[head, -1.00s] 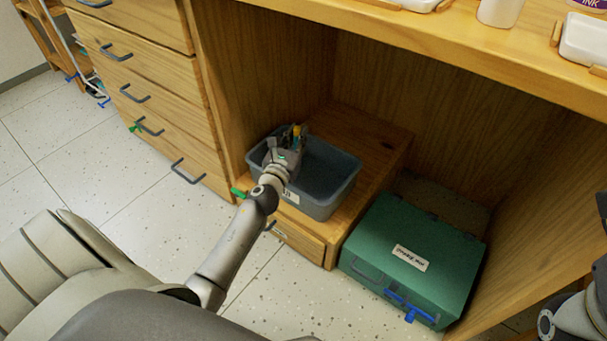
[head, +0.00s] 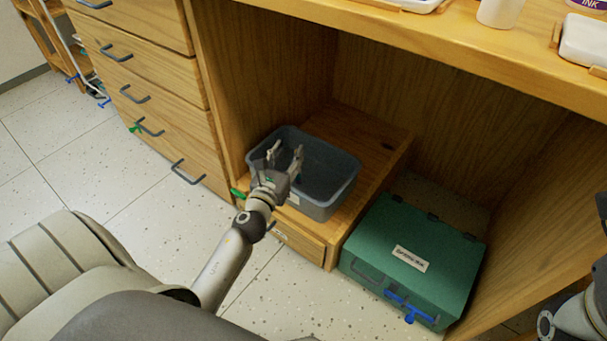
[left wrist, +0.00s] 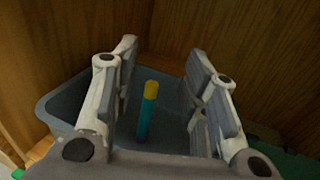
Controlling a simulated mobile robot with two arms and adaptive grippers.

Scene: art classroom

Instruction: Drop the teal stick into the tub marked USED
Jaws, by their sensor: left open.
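The grey tub (head: 341,196) stands on a low wooden step under the desk; its white front label is mostly hidden behind my left gripper, so I cannot read it. My left gripper (head: 285,157) is open over the tub's left part, its fingers spread apart. In the left wrist view, the teal stick (left wrist: 145,121) with a yellow end shows between the open fingers, touching neither, against the tub's inside. I cannot tell whether it rests on the bottom. The tub's rim (left wrist: 52,104) shows there too. My right gripper is not in view; only part of that arm shows at lower right.
A green lidded box (head: 430,235) with a label and blue handle stands right of the step. Wooden drawers (head: 150,75) with grey handles are on the left. The desk top (head: 470,45) overhangs the tub. Tiled floor (head: 100,180) is clear at left.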

